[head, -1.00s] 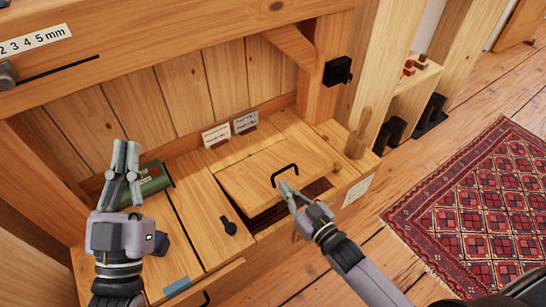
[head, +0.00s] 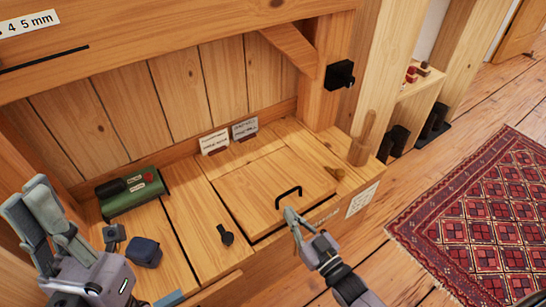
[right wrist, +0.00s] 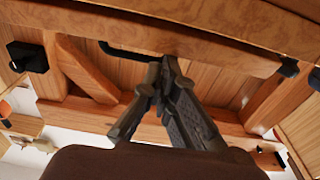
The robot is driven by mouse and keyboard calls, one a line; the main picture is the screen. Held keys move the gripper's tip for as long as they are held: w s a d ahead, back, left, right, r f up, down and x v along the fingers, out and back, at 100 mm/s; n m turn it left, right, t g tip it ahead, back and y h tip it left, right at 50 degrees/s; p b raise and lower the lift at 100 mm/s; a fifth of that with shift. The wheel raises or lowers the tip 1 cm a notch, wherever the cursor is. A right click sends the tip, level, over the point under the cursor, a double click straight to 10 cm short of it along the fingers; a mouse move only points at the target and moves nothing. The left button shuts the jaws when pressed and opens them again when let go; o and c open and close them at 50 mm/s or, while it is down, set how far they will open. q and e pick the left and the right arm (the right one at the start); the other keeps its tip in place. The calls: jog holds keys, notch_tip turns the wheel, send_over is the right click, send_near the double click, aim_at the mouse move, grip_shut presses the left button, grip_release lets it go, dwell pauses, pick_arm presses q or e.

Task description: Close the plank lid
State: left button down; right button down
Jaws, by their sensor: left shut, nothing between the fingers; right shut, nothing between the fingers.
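The plank lid (head: 265,185) lies flat or almost flat in its opening in the wooden bench top, with a thin dark gap around its edges. Its black bar handle (head: 289,194) is near the front edge and also shows in the right wrist view (right wrist: 122,50). My right gripper (head: 289,214) is shut and empty, its tips just in front of the handle; I cannot tell if they touch the lid. In the right wrist view its fingers (right wrist: 165,68) are together below a wooden edge. My left gripper (head: 32,200) is shut and empty at the left, away from the lid.
A green box (head: 134,194), a dark blue object (head: 144,252) and a black latch-like piece (head: 225,235) are on the bench left of the lid. A wooden peg (head: 362,140) stands at its right end. Small cards (head: 214,142) stand behind the lid. A patterned rug (head: 470,225) covers the floor at right.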

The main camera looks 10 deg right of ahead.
jog(key=shift+f, duration=0.45)
dwell(0.4)
